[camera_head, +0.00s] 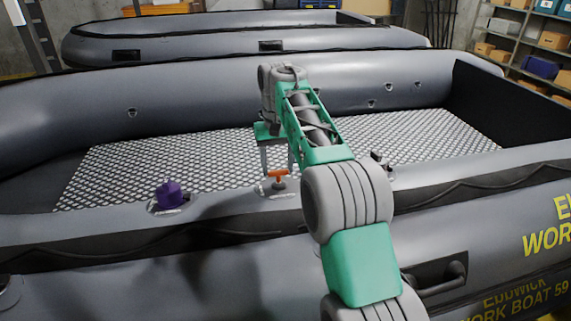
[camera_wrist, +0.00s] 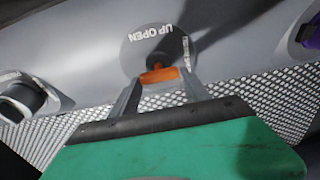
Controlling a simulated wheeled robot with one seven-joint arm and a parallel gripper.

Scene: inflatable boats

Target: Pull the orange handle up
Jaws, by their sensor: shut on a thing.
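The orange handle (camera_head: 277,173) is a small T-shaped grip on a grey stem, set on the near tube of the grey boat. In the wrist view the orange handle (camera_wrist: 158,76) lies between my fingertips, in front of a round grey plate (camera_wrist: 140,48) marked "UP OPEN". My gripper (camera_head: 277,170) reaches down to it from the inner side of the tube. In the wrist view my gripper (camera_wrist: 160,88) has its fingers shut on the handle. The stem is partly hidden behind the handle in the wrist view.
A purple-capped fitting (camera_head: 170,194) sits on the tube to the left. The patterned boat floor (camera_head: 150,160) is clear. Another boat (camera_head: 240,35) and shelves (camera_head: 530,45) stand behind.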

